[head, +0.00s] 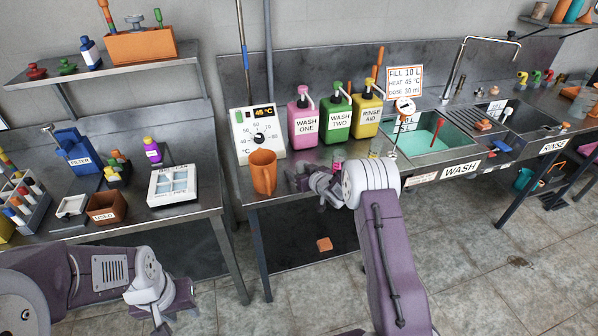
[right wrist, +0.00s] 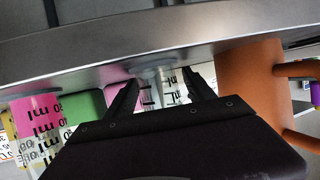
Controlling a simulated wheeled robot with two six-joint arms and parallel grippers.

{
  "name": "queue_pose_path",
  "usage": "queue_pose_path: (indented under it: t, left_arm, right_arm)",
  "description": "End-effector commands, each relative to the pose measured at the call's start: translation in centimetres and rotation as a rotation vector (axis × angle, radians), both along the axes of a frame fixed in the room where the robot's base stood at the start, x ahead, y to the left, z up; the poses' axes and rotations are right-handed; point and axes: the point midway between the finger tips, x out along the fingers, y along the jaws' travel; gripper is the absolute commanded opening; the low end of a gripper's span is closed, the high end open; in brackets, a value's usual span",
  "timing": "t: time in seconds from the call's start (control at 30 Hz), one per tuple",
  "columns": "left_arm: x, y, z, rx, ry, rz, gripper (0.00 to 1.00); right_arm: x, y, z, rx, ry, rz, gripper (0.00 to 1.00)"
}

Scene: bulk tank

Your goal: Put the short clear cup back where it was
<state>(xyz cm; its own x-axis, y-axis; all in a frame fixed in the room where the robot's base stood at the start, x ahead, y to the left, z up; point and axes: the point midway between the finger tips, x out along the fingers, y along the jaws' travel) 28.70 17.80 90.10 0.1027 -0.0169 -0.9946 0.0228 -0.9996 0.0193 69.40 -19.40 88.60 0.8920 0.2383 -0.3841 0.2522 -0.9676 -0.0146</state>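The short clear cup (right wrist: 166,88), with dark ml marks, is between the two fingers of my right gripper (right wrist: 160,80) in the right wrist view. In the head view my right gripper (head: 303,180) is at the front edge of the steel counter, right of the orange jug, and I cannot make out the cup there. Another clear measuring cup (right wrist: 38,125) shows at the left of the wrist view. My left gripper (head: 172,300) is low at the left, over the floor; its finger gap is unclear.
The orange jug (head: 263,172) stands close beside my right gripper. Pink (head: 303,122), green (head: 337,117) and yellow (head: 367,114) pump bottles stand behind. The wash sink (head: 440,128) is to the right. A side table (head: 185,210) with a white box stands left.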

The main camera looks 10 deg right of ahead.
Motion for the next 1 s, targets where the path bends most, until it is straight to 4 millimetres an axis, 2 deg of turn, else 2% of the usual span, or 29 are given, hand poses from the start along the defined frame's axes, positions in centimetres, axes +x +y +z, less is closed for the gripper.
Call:
queue_pose_path:
  t: [0.17, 0.27, 0.7, 0.83, 1.0]
  left_arm:
    - [0.0, 0.0, 0.4, 0.000, 0.000, 0.000, 0.36]
    - [0.0, 0.0, 0.2, 0.000, 0.000, 0.000, 0.36]
    - [0.0, 0.0, 0.0, 0.000, 0.000, 0.000, 0.36]
    - [0.0, 0.0, 0.0, 0.000, 0.000, 0.000, 0.36]
    - [0.0, 0.0, 0.0, 0.000, 0.000, 0.000, 0.36]
  right_arm:
    - [-0.1, -0.1, 0.6, 0.000, 0.000, 0.000, 0.62]
    - [-1.3, -0.4, 0.9, 0.000, 0.001, -0.002, 0.62]
    - [-9.3, -2.6, 4.4, 0.000, 0.000, -0.002, 0.62]
    - [-10.5, -2.8, 4.9, 0.000, 0.000, -0.001, 0.62]
    - [-10.8, -2.9, 5.0, -0.004, 0.005, -0.003, 0.62]
